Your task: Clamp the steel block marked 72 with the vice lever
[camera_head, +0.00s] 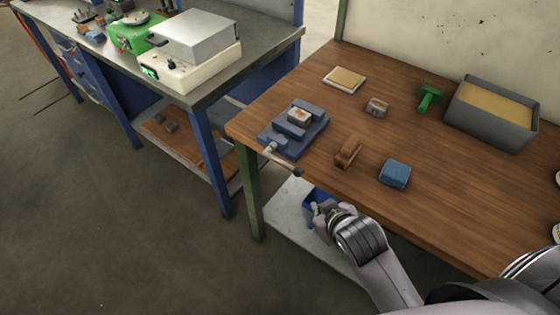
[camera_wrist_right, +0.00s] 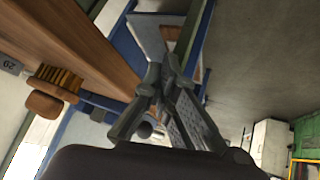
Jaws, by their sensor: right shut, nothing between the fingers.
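A small steel block (camera_head: 299,115) sits in the blue-grey vice (camera_head: 283,143) at the near left corner of the wooden bench. I cannot read its mark. The vice lever (camera_head: 284,161) sticks out from the vice's front over the bench edge and ends in a dark knob. My right gripper (camera_head: 318,207) is below and in front of the lever, off the bench edge, apart from it. In the right wrist view its fingers (camera_wrist_right: 164,68) are shut with nothing between them. My left gripper is not in view.
On the bench (camera_head: 440,205) are another small block (camera_head: 377,106), a brown brush-like object (camera_head: 347,151), a blue block (camera_head: 395,173), a pale pad (camera_head: 344,79), a green object (camera_head: 429,96) and a grey bin (camera_head: 490,130). A second bench with a white device (camera_head: 190,75) stands left.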

